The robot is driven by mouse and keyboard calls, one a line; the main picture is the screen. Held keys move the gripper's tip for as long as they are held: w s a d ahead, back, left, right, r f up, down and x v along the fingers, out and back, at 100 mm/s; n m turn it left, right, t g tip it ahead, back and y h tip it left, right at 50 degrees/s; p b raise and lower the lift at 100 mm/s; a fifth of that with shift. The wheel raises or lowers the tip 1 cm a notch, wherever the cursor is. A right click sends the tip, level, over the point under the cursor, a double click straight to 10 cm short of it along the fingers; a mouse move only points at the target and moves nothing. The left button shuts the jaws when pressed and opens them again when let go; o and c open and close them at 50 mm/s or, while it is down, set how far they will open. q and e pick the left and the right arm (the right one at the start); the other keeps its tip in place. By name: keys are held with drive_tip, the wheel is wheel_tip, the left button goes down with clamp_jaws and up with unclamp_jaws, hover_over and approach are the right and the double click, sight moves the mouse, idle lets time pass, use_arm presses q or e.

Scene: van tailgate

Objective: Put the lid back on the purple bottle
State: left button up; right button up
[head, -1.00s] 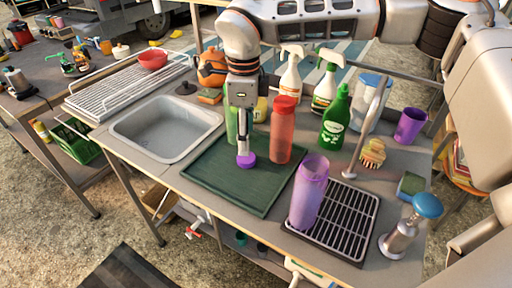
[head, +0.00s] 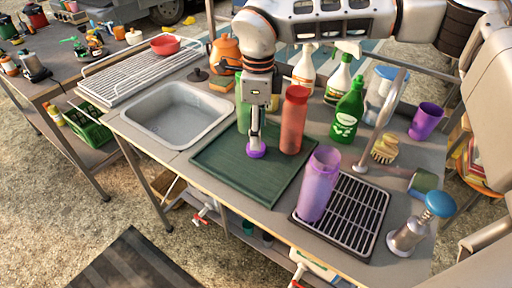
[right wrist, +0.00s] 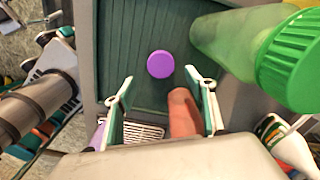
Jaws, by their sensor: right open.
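The purple lid (head: 256,152) lies on the green tray (head: 222,172), and it also shows as a round disc in the right wrist view (right wrist: 161,64). The purple bottle (head: 319,185) stands upright, without a lid on its top, on the black drying rack (head: 362,215). My right gripper (head: 256,140) points down at the lid. In the right wrist view its two fingers (right wrist: 159,80) are apart, with the lid centred just past their tips; whether they touch it I cannot tell. My left gripper is not in view.
A red bottle (head: 293,120) stands close right of my right gripper, and a pale green bottle (head: 243,115) stands behind it. A dark green bottle (head: 347,112) and spray bottles (head: 305,72) stand at the back. The sink (head: 177,110) is left; the tray's front is clear.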

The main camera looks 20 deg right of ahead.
drive_tip(key=shift+w+a+f+b, duration=0.1)
drive_tip(key=shift+w+f+b, duration=0.05)
drive_tip(key=shift+f, duration=1.15)
drive_tip(key=shift+w+a+f+b, duration=0.1)
drive_tip(key=shift+f+b, duration=0.05)
drive_tip(key=shift+f, duration=1.15)
drive_tip(key=c, duration=0.8)
